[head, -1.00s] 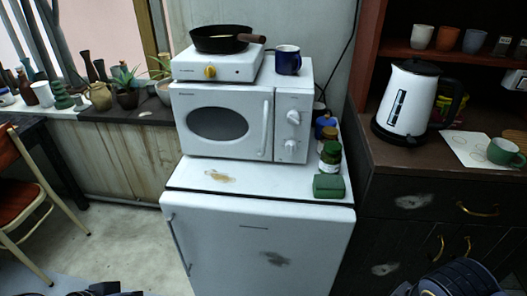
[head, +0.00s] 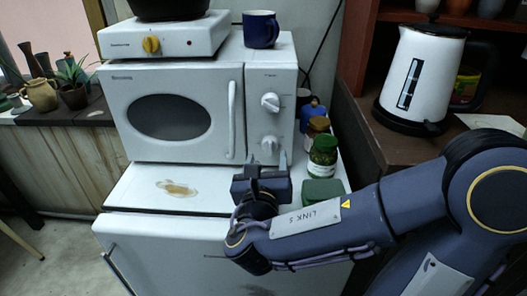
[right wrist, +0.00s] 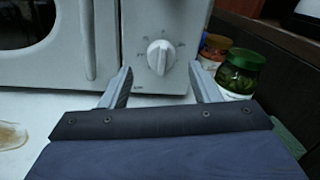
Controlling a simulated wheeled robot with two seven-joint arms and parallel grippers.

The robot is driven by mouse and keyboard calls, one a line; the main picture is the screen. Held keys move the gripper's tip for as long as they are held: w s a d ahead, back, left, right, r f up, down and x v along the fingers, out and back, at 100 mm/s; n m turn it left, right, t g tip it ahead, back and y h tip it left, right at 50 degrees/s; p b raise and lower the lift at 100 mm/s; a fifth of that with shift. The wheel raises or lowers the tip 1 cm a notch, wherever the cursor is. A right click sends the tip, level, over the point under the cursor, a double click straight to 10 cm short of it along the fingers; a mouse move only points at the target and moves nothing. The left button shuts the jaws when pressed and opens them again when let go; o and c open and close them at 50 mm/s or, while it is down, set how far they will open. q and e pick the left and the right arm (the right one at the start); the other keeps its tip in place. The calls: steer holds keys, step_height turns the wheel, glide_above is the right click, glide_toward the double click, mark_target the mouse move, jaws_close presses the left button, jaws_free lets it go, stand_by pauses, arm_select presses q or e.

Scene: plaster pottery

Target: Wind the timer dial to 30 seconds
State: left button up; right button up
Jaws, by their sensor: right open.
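The white microwave (head: 215,75) stands on the white fridge and has two white knobs on its right panel. The lower dial (head: 269,145) also shows in the right wrist view (right wrist: 161,56), with small marks around it. The upper knob (head: 270,102) is above it. My right gripper (head: 268,165) is open and empty, just in front of and slightly below the lower dial. In the right wrist view its fingers (right wrist: 160,72) point at the dial, one on each side of it in the picture, with no visible contact. My left gripper is not in view.
A green-lidded jar (head: 322,157) and a green box (head: 322,191) stand right of my gripper on the fridge top (head: 140,190). A hot plate (head: 165,38) and a blue mug (head: 261,30) sit on the microwave. A kettle (head: 422,80) stands at right.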

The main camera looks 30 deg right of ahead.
mark_target(269, 150)
steer(key=x, duration=0.4)
steer(key=shift+d, duration=0.1)
steer(key=c, duration=1)
steer(key=shift+f, duration=0.1)
